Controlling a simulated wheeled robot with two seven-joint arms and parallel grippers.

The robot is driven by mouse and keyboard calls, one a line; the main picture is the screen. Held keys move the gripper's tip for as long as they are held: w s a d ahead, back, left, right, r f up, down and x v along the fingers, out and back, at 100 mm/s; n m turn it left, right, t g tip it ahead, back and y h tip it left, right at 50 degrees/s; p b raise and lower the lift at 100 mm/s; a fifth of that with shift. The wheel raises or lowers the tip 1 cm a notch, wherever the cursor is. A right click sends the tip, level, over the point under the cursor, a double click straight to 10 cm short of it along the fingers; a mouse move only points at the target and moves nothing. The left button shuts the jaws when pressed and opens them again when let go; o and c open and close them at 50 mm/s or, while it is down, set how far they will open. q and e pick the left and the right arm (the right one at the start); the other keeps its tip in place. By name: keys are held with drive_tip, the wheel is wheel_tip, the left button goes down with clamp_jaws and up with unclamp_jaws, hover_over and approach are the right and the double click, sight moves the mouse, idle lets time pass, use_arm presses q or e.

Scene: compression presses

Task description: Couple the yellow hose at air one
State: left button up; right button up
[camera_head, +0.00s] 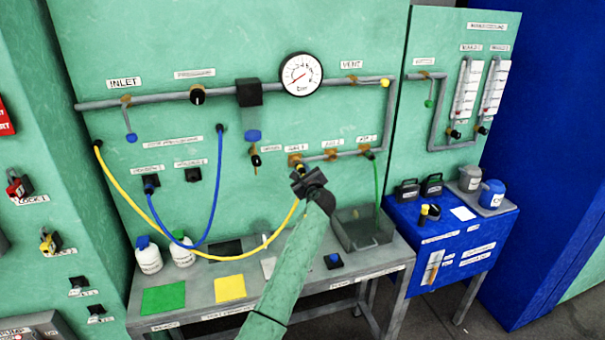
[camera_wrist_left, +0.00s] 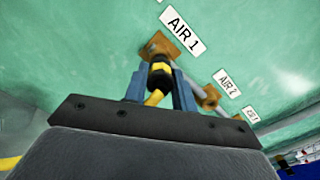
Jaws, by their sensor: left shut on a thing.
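The yellow hose (camera_head: 196,249) runs from a port on the left of the green panel, sags over the bench and rises to my left gripper (camera_head: 304,174). In the left wrist view, my left gripper (camera_wrist_left: 160,88) is shut on the black-and-yellow hose end (camera_wrist_left: 159,74), between its two blue fingers. The hose end is lined up with the brass air one port (camera_wrist_left: 160,46), under the AIR 1 label (camera_wrist_left: 180,29). They look to meet, but I cannot tell if the end is seated. The port also shows in the head view (camera_head: 294,160). My right gripper is out of view.
The air two port (camera_wrist_left: 209,97) lies just right of air one. A blue hose (camera_head: 216,190) hangs in a loop at left. A green hose (camera_head: 377,183) drops into a grey bin (camera_head: 362,238). Bottles (camera_head: 149,258) and coloured mats (camera_head: 163,299) are on the bench.

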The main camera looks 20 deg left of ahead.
use_arm(q)
drive_tip(key=shift+x, duration=1.2)
drive_tip(key=o, duration=1.1)
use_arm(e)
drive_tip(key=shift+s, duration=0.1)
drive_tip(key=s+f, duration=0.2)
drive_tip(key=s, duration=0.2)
use_arm(q)
drive_tip(key=shift+b+v, duration=1.7)
drive_tip(key=shift+v, duration=2.2)
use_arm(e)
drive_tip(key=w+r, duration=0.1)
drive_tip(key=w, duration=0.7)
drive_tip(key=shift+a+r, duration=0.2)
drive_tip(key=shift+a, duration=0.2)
